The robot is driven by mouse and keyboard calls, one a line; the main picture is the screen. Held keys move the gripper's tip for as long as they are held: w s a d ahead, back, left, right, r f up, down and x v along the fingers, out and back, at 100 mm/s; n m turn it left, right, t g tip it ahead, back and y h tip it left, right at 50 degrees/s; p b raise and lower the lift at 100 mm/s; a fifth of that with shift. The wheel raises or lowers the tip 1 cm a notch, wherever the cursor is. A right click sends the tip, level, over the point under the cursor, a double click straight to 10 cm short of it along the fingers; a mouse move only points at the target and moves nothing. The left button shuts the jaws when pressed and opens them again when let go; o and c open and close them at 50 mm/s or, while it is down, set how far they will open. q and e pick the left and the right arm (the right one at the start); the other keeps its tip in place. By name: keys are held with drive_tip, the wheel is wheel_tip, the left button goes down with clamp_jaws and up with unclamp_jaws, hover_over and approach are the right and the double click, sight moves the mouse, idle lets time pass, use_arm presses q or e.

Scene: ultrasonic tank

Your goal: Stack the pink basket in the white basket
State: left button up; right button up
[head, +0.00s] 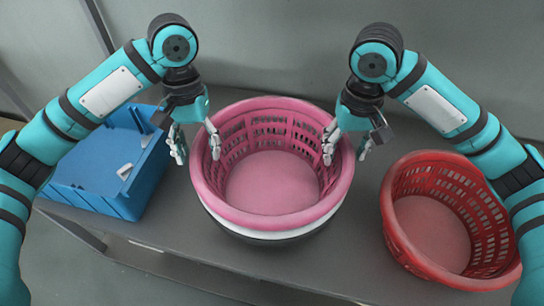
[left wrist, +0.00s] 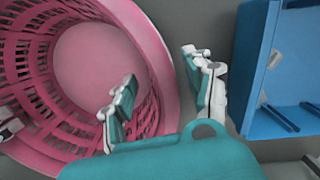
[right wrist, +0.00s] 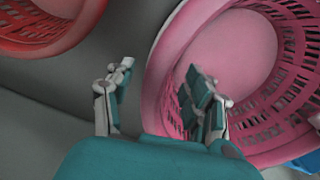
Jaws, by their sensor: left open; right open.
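The pink basket (head: 272,185) sits upright inside the white basket (head: 275,235), its rim slightly above it. Only a white band below the pink rim shows at the front and right; the rest of the white basket is hidden. My left gripper (head: 196,147) is open at the left rim, one finger inside the pink basket and one outside. The left wrist view shows the pink rim (left wrist: 152,45) between its spread fingers. My right gripper (head: 347,147) is open at the right rim, likewise with one finger inside and one outside. Both grippers hold nothing.
A blue bin (head: 95,170) with small pale items stands on the left, close to the baskets. A red basket (head: 400,235) stands on the right, under my right arm. Bare grey table (head: 345,250) lies between the baskets. A grey wall is behind.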

drive_tip(key=shift+r, duration=0.25)
use_arm(q)
wheel_tip(320, 180, up, 12)
drive_tip(key=w, duration=0.1)
drive_tip(key=shift+w, duration=0.4)
use_arm(e)
wheel_tip(320, 180, up, 12)
drive_tip(key=shift+f, duration=0.25)
use_arm(q)
drive_tip(key=shift+f, duration=0.1)
drive_tip(key=shift+s+f, duration=0.1)
use_arm(e)
drive_tip(key=shift+s+f, duration=0.1)
